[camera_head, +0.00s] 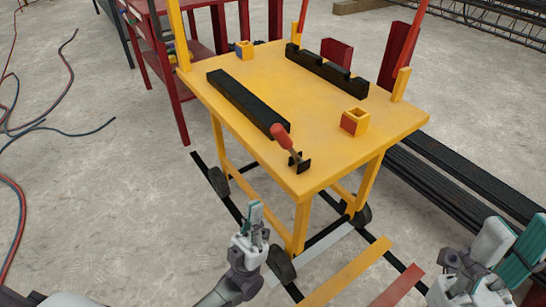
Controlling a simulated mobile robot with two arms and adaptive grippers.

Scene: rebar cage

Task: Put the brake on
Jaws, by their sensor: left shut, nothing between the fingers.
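A yellow cart (260,95) stands in front of me on dark wheels, one wheel (281,265) at its near corner and another (358,214) to the right. A red-handled lever (283,138) with a black base stands on the near corner of its top, its handle tilted up to the left. I cannot tell which part is the brake. My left gripper (256,213) is shut and empty, low in front of the near leg and apart from the lever. My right gripper (512,250) is at the lower right, partly cut off; its opening is unclear.
The cart top holds a long black bar (248,103), a notched black block (326,70) and small open boxes (355,122). Grey, yellow (348,275) and red strips lie low before the cart. Dark bars (455,180) lie right; hoses (20,190) lie left. A red table (175,80) stands behind.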

